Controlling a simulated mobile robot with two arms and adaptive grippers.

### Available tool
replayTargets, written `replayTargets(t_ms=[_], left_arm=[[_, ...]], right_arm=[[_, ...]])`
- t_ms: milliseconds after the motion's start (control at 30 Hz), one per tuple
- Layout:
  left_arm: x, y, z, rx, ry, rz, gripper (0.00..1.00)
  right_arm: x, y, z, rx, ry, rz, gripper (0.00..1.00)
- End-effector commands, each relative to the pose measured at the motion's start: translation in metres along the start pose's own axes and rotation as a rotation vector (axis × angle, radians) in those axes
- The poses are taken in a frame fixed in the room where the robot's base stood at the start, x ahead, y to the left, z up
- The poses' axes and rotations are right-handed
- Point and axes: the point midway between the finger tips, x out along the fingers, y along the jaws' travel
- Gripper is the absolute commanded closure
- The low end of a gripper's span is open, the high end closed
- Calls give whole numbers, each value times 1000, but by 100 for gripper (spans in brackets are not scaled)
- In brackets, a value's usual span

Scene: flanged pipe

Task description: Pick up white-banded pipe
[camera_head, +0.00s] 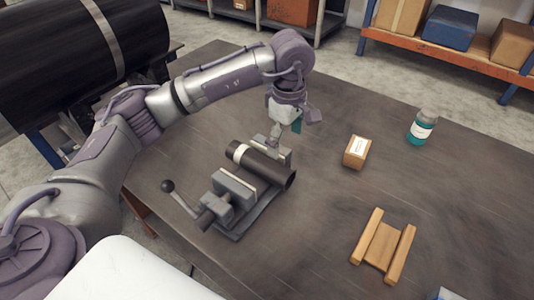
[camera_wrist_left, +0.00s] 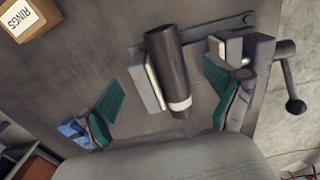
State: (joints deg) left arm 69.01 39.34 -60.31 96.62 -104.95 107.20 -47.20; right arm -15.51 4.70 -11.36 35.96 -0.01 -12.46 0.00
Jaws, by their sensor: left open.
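The white-banded pipe (camera_head: 266,167) is dark, with a white band near its left end. It lies in the grey vise (camera_head: 235,189) on the table, between the jaws. In the left wrist view the pipe (camera_wrist_left: 167,65) rests against one pale jaw pad, with its band towards the gripper; the other vise jaw (camera_wrist_left: 240,50) stands apart to the right. My left gripper (camera_head: 290,130) is above the far side of the vise. In the left wrist view its green-padded fingers (camera_wrist_left: 165,100) are spread wide on either side of the pipe, with nothing held. My right gripper is not in view.
A small box (camera_head: 357,152) and a teal-white bottle (camera_head: 422,127) stand right of the vise. A wooden cradle (camera_head: 384,247) lies at the front right. The vise handle (camera_head: 180,197) sticks out left. The table between vise and cradle is clear.

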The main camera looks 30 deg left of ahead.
Motion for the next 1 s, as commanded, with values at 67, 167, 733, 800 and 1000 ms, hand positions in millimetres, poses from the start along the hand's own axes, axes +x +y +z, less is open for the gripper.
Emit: replayTargets(t_ms=[67,167,733,800,1000], left_arm=[[12,-1,0,-1,1,-7,9],[31,-2,0,-2,0,-7,9],[104,-2,1,-1,-1,-7,9],[115,-2,1,-2,-2,-6,9],[132,-1,1,1,-2,-2,9]], right_arm=[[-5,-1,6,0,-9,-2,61],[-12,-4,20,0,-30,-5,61],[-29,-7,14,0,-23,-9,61],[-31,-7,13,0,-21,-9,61],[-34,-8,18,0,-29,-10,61]])
